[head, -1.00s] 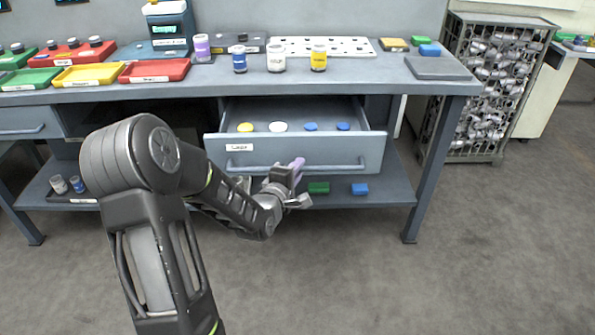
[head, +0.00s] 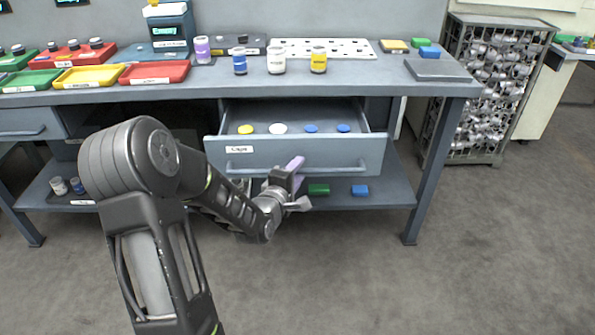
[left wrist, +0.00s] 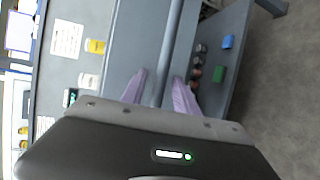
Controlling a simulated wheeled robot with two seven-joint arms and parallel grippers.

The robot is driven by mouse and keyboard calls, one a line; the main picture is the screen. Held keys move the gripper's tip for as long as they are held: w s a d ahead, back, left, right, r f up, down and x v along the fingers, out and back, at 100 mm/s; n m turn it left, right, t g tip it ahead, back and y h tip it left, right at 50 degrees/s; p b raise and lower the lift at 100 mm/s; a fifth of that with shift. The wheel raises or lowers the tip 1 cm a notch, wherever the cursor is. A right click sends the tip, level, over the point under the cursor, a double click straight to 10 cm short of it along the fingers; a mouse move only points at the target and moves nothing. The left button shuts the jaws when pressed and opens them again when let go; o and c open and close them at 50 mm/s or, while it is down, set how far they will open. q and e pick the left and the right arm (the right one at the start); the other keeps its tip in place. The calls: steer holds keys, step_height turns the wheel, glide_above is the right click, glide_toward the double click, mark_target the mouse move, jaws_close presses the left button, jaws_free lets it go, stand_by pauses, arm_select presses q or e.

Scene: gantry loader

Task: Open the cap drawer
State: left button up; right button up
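The cap drawer (head: 290,155) is pulled out from under the workbench, its inside showing. It holds a yellow cap (head: 246,129), a white cap (head: 278,128) and two blue caps (head: 311,128). A long bar handle (head: 340,170) runs across its front. My left gripper (head: 298,174) is at the handle, with its purple fingers. In the left wrist view, its fingers (left wrist: 160,92) stand apart on either side of the handle bar (left wrist: 170,50), with gaps visible. The gripper hides part of the handle in the head view. My right gripper is out of view.
The benchtop (head: 210,84) above carries coloured trays, several jars and a perforated white plate (head: 320,48). A lower shelf (head: 385,188) holds a green block (head: 319,189) and a blue block (head: 360,190). A wire cage (head: 485,90) stands at the right. The floor in front is clear.

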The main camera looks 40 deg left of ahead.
arm_select(q)
steer(key=v, duration=0.7)
steer(key=shift+s, duration=0.25)
steer(key=shift+d+r, duration=0.1)
steer(key=shift+d, duration=0.05)
